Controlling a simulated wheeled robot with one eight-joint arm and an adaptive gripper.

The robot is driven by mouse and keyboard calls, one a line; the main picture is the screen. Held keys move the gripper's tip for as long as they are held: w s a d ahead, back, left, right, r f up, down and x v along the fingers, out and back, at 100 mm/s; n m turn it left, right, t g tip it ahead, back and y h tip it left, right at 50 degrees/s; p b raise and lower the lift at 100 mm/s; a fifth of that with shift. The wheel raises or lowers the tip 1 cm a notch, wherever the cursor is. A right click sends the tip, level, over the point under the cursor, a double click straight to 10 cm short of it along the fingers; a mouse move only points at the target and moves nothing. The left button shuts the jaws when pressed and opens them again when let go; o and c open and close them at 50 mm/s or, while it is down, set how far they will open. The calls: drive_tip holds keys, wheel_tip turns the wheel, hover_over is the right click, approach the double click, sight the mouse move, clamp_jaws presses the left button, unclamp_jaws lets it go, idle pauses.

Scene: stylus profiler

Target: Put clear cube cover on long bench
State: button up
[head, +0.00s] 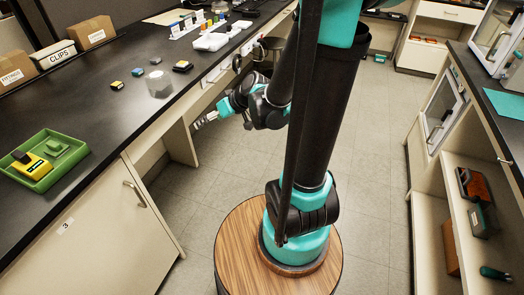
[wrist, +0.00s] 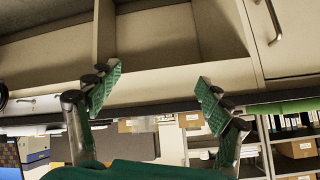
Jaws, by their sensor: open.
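A clear, see-through cover (head: 159,84) stands on the black top of the long bench (head: 100,108), close to its front edge; its exact shape is hard to make out. My gripper (head: 204,121) is in front of the bench, over the floor, to the right of and lower in the picture than the clear cover, and apart from it. In the wrist view my gripper (wrist: 157,84) shows two green-padded fingers spread wide with nothing between them.
A green tray (head: 40,178) with a yellow item is at the bench's left. Small blocks (head: 117,85) lie near the cover, and boxes (head: 55,55) line the back. A shelving unit (head: 445,215) stands right. Bare benchtop lies between tray and cover.

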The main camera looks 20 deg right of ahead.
drive_tip(key=s+d+f+m+g+h, duration=0.1)
drive_tip(key=s+d+f+m+h, duration=0.2)
drive_tip(key=s+d, duration=0.4)
drive_tip(key=s+d+f+m+g+h, duration=0.1)
drive_tip(key=s+d+f+m+h, duration=0.1)
drive_tip(key=s+d, duration=0.5)
drive_tip(key=shift+d+f+m+h, duration=0.15)
drive_tip(key=shift+f+m+h, duration=0.3)
drive_tip(key=shift+h, duration=0.65)
